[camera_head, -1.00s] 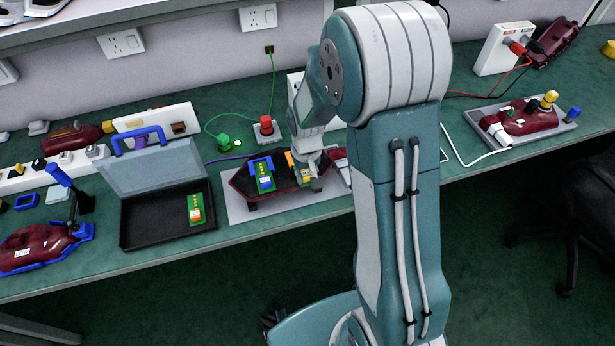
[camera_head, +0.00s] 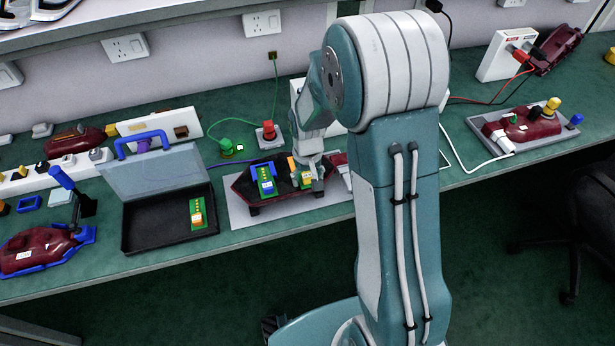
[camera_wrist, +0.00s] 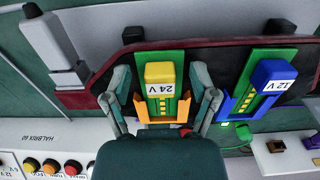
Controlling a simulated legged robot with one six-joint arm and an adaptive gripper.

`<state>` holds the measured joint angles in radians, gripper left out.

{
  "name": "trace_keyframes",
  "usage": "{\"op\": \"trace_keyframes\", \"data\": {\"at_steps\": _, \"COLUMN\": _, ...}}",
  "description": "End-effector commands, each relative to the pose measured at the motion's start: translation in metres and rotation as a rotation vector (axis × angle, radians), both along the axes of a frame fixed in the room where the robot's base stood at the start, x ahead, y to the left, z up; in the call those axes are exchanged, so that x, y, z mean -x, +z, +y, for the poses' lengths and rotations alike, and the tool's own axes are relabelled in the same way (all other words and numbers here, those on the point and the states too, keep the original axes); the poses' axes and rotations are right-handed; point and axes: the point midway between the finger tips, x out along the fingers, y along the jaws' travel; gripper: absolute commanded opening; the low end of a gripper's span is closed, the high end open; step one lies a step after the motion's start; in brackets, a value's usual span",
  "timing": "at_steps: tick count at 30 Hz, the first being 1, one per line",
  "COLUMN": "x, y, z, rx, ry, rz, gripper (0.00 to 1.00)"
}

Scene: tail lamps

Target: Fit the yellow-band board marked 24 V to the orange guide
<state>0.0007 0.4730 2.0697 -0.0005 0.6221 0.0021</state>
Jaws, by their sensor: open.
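The yellow-band board marked 24 V (camera_wrist: 161,80) sits in the orange guide (camera_wrist: 160,112) on the dark red lamp housing (camera_wrist: 110,60), in the wrist view. Its label reads upside down there. My gripper (camera_wrist: 163,98) is open, with one finger on each side of the board and guide; small gaps show beside the board. In the head view my gripper (camera_head: 312,178) is low over the right part of the housing and partly hides the board. A blue-band board marked 12 V (camera_wrist: 268,80) sits in the blue guide (camera_wrist: 238,104) beside it.
An open black case (camera_head: 150,228) with another green board (camera_head: 198,214) lies to the left. Red (camera_head: 268,132) and green (camera_head: 226,146) terminals with wires stand behind the housing. A white unit with coloured buttons (camera_wrist: 45,148) borders the wrist view's lower left.

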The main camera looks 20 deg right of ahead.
Motion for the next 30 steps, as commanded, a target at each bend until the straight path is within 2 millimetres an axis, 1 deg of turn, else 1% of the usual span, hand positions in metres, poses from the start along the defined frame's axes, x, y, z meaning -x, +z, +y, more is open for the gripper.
{"op": "trace_keyframes", "data": {"at_steps": 4, "x": 0.0, "y": 0.001, "z": 0.0, "rx": 0.0, "ry": 0.0, "rz": -0.001, "gripper": 0.76}}
{"op": "trace_keyframes", "data": {"at_steps": 7, "x": -0.001, "y": 0.009, "z": 0.0, "rx": 0.0, "ry": 0.0, "rz": -0.003, "gripper": 0.76}}
{"op": "trace_keyframes", "data": {"at_steps": 11, "x": -0.002, "y": 0.031, "z": 0.0, "rx": 0.0, "ry": 0.0, "rz": -0.007, "gripper": 0.76}}
{"op": "trace_keyframes", "data": {"at_steps": 18, "x": -0.004, "y": 0.082, "z": 0.001, "rx": 0.0, "ry": 0.0, "rz": -0.006, "gripper": 0.76}}
{"op": "trace_keyframes", "data": {"at_steps": 21, "x": -0.004, "y": 0.099, "z": 0.001, "rx": 0.001, "ry": 0.0, "rz": -0.004, "gripper": 0.76}}
{"op": "trace_keyframes", "data": {"at_steps": 25, "x": -0.005, "y": 0.113, "z": 0.001, "rx": 0.001, "ry": 0.0, "rz": -0.002, "gripper": 0.76}}
{"op": "trace_keyframes", "data": {"at_steps": 30, "x": -0.004, "y": 0.119, "z": 0.001, "rx": 0.001, "ry": 0.0, "rz": 0.001, "gripper": 0.76}}
